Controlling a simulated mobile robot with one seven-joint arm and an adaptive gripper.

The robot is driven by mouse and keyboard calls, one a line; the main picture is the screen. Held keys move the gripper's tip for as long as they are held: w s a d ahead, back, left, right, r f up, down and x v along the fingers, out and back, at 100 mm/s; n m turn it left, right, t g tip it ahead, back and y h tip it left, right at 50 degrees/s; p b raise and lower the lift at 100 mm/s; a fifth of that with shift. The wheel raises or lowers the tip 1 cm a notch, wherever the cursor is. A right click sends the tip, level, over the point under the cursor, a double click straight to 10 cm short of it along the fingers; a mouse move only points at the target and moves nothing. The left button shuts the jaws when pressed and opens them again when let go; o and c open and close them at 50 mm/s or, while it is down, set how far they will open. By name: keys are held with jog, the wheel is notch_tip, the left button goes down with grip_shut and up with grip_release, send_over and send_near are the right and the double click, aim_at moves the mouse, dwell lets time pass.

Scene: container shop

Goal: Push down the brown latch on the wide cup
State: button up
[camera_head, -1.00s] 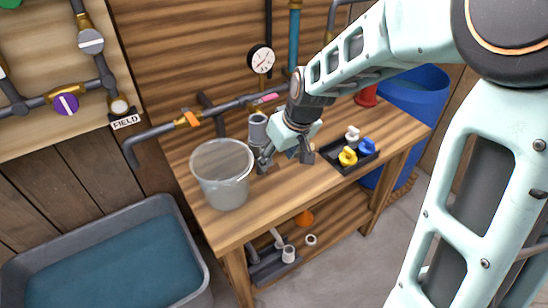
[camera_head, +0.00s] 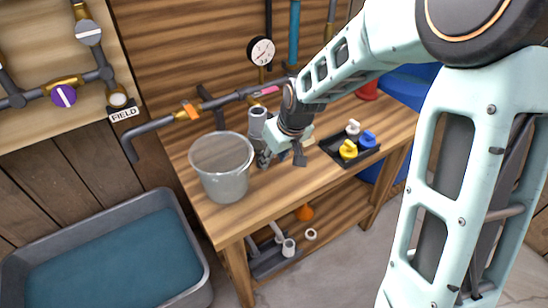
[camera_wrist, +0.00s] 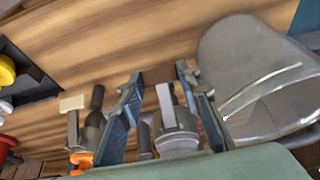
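In the wrist view, a wide grey cup-shaped fitting (camera_wrist: 178,138) stands upright on the bench, low between my fingers. A grey lever rises from it to a brown latch end (camera_wrist: 160,75). My gripper (camera_wrist: 160,73) is open, with one fingertip at each side of the brown piece; I cannot tell whether they touch it. A second fitting (camera_wrist: 92,132) with a tan-ended lever (camera_wrist: 73,103) stands just left of my left finger. In the head view my gripper (camera_head: 283,158) is low over the bench beside the bucket, and it hides most of the fittings.
A grey bucket (camera_head: 222,168) stands left of my gripper and also shows close on the right in the wrist view (camera_wrist: 255,70). A black tray (camera_head: 335,143) with coloured caps lies to the right. A pipe (camera_head: 200,107) runs behind. Bare bench (camera_head: 245,203) lies in front.

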jog(key=c, duration=0.3)
jog(key=shift+f, duration=0.15)
jog(key=shift+w+f+t+y, duration=0.1)
jog(key=shift+f+t+y, duration=0.15)
jog(key=shift+t+y, duration=0.4)
jog(key=shift+w+a+t, duration=0.1)
jog(key=shift+a+t, duration=0.1)
jog(key=shift+t, duration=0.15)
jog(key=o, duration=1.2)
jog(key=shift+c, duration=0.2)
